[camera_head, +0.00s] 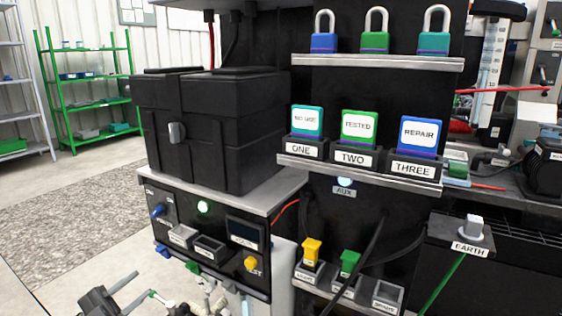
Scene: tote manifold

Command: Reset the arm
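My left gripper (142,284) is at the bottom left, low in front of the control box. Its two light fingers are apart with floor showing between them, and I see nothing held there. Part of its dark body is cut off by the lower edge. White and green fittings (205,304) lie just right of the fingertips; I cannot tell whether they touch. My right gripper is not in view.
A black lidded box (215,130) stands on a grey shelf above the control panel (222,243). Shelves at right hold padlocks (376,30) and tag holders labelled ONE, TWO and THREE (412,168). An EARTH post (473,228) stands at right. Floor at left is open.

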